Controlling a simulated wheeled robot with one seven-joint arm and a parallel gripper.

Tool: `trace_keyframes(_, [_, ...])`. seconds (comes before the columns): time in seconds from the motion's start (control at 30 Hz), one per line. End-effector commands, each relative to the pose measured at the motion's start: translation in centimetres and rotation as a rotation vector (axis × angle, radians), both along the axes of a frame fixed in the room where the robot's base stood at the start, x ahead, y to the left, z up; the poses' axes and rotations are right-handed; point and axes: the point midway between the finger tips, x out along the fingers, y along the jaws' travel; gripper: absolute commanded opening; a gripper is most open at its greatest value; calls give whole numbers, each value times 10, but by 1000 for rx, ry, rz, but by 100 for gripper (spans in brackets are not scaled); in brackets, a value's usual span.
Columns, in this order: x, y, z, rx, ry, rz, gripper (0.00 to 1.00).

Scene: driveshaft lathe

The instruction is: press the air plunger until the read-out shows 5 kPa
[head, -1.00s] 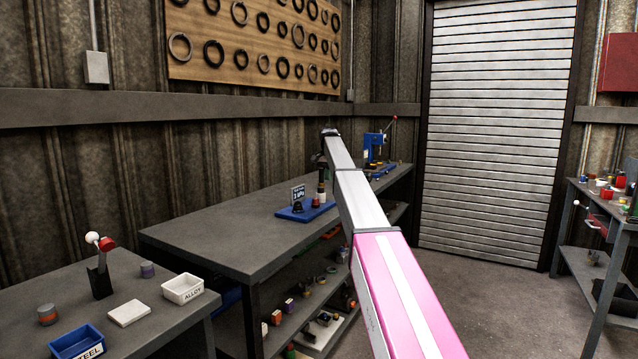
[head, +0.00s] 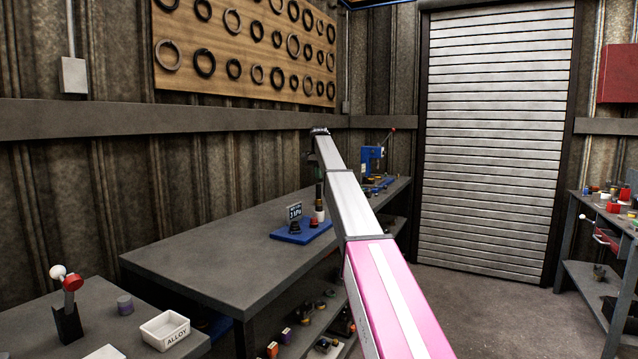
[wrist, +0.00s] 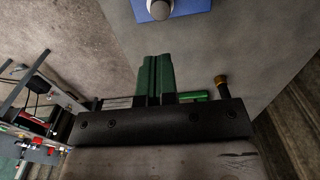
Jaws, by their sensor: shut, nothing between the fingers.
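A blue base plate (head: 283,236) lies on the long grey bench. A small read-out (head: 295,211) stands on it and seems to show 2 kPa, in small print. A pale upright part (head: 319,216), likely the air plunger, stands on the plate's right side. My gripper (head: 319,196) is above that part, pointing down; I cannot tell whether they touch. In the wrist view my gripper's green fingers (wrist: 155,60) are shut and empty. A round whitish knob (wrist: 160,9) on the blue plate (wrist: 185,7) shows beyond them, cut by the top edge.
A blue press (head: 371,160) stands at the bench's far end. The long bench (head: 200,255) is clear left of the plate. A nearer bench holds a white ALLOY tray (head: 166,331) and a lever (head: 68,305). Loose parts lie on the lower shelf.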

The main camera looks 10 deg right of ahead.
Motion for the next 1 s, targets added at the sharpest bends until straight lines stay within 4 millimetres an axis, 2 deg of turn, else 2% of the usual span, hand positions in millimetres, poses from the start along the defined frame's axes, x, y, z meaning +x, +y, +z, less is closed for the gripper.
trace_keyframes(0.4, [-1,0,-78,0,1,0,0])
trace_keyframes(0.6, [-1,0,-107,0,1,0,0])
trace_keyframes(0.8, [-1,0,-121,1,1,0,0])
trace_keyframes(1.0, [0,0,-123,0,0,0,0])
